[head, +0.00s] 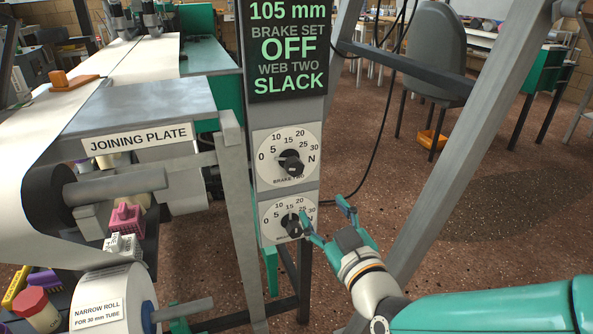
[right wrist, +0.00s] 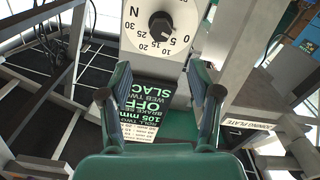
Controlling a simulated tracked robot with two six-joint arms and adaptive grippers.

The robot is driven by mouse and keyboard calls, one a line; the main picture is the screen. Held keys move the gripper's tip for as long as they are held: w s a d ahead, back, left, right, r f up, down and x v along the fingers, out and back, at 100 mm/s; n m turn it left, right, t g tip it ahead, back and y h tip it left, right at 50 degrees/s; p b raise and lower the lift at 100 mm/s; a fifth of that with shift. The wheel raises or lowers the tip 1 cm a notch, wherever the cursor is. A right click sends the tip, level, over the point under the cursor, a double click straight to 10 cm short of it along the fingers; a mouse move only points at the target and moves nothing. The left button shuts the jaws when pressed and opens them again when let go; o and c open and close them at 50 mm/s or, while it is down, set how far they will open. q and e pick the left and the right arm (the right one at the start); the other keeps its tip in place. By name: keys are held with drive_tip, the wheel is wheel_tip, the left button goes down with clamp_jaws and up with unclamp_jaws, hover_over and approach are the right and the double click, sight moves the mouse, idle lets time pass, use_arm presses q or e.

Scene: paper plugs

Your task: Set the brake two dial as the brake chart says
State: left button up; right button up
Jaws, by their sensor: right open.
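The brake two dial (head: 291,163) is a round white scale with a black knob on the grey post, marked 0 to 30 and N. Its white mark appears to point left, near 0. My right gripper (head: 326,213) is open and empty, standing in front of the post with one fingertip overlapping the lower dial's right edge. A dial (right wrist: 160,25) shows upside down in the right wrist view, beyond my open fingers (right wrist: 161,93). No brake chart is readable. My left gripper is out of view.
A dark display (head: 288,48) above the dials reads 105 mm, brake set OFF, web two SLACK. The joining plate (head: 137,108) and narrow roll (head: 112,300) are at left. A slanted grey frame bar (head: 470,140) stands right of the gripper. A black cable hangs beside the post.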

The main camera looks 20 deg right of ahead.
sight(297, 172)
drive_tip(key=w+p, duration=0.2)
drive_tip(key=w, duration=0.3)
drive_tip(key=w+p, duration=0.2)
drive_tip(key=w, duration=0.4)
drive_tip(key=w+p, duration=0.1)
drive_tip(key=w, duration=0.4)
drive_tip(key=shift+w+a+p, duration=0.15)
drive_tip(key=shift+a+p, duration=0.2)
drive_tip(key=shift+p, duration=0.05)
drive_tip(key=shift+c, duration=0.2)
drive_tip(key=shift+d, duration=0.1)
drive_tip(key=c, duration=1.1)
